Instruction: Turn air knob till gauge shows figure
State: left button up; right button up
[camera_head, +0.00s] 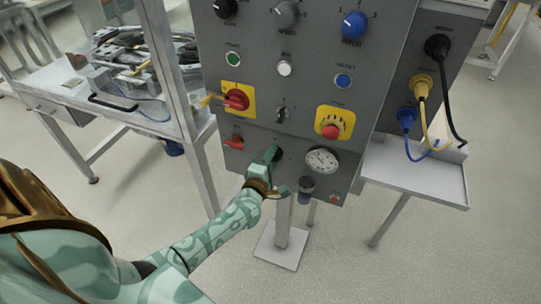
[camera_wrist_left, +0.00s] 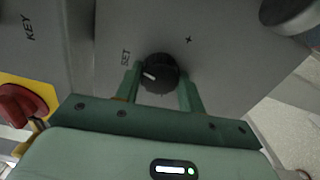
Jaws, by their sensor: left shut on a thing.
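The black air knob (camera_wrist_left: 160,72) shows in the left wrist view on the grey panel, between a "SET" label and a "+" mark. Its white pointer line lies toward the left. My left gripper (camera_wrist_left: 163,88) is shut on it, one green finger on each side. In the head view my left gripper (camera_head: 273,158) reaches the panel's lower part and mostly hides the knob. The round white-faced gauge (camera_head: 321,160) is just right of it; its needle is too small to read. My right gripper is not in view.
The grey panel (camera_head: 262,108) carries a red switch (camera_head: 236,99) on yellow, a red stop button (camera_head: 331,131) and several other knobs. A small dark cylinder (camera_head: 306,184) sits below the gauge. Cables (camera_head: 421,90) hang at right above a shelf (camera_head: 418,178). A cluttered bench (camera_head: 62,82) stands left.

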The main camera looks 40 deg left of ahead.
pick_arm(q)
jog(key=shift+d+f+m+p, duration=0.1)
jog(key=shift+m+p, duration=2.55)
jog(key=shift+m, duration=5.95)
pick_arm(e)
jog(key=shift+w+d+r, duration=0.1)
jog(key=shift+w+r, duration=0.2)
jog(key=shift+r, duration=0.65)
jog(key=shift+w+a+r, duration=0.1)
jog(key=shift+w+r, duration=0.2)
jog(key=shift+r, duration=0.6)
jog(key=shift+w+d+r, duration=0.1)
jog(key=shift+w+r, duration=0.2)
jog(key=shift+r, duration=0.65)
pick_arm(q)
jog(key=o, duration=1)
jog(key=p+v, duration=0.3)
jog(key=v, duration=1.3)
jog(key=shift+s+p, duration=0.2)
jog(key=shift+p, duration=0.2)
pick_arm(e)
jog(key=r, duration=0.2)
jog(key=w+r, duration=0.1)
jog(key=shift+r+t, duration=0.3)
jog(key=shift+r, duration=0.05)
